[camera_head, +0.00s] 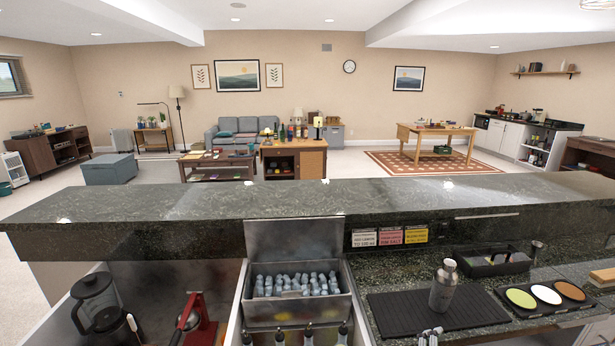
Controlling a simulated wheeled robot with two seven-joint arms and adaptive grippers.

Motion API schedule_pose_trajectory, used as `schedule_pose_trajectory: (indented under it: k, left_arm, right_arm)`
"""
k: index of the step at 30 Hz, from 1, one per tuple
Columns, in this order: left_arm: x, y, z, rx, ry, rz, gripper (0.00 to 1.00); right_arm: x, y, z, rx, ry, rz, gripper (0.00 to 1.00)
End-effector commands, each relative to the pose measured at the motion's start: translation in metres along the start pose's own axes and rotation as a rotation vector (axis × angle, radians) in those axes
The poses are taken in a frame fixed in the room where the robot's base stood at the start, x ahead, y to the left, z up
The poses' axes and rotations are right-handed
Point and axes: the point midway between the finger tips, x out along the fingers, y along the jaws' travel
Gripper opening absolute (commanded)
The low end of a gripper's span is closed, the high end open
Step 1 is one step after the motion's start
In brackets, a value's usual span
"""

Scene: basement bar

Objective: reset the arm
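Neither of my grippers nor my arms can be made out in the head view. A grey metal bottle or shaker (443,286) stands upright on a black ribbed mat (397,318) on the lower counter at the right. Nothing is seen holding it. A small metallic object (430,337) is cut off by the bottom edge, and I cannot tell what it is.
A raised dark stone bar top (300,203) crosses the view.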

Motion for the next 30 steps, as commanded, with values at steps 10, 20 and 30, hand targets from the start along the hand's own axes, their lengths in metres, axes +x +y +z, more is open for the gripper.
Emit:
schedule_pose_trajectory:
  k: [10,20,30]
  left_arm:
    - [0.000,-0.004,0.001,0.002,-0.001,-0.004,0.80]
    - [0.000,-0.005,0.001,0.003,-0.001,-0.006,0.80]
    - [0.000,-0.005,0.001,0.003,-0.001,-0.005,0.80]
  right_arm:
    - [-0.033,-0.050,-0.018,0.510,0.175,-0.246,0.74]
    - [-0.083,-0.083,-0.038,0.942,0.286,-0.541,0.74]
    - [-0.139,-0.100,-0.051,1.257,0.330,-0.838,0.74]
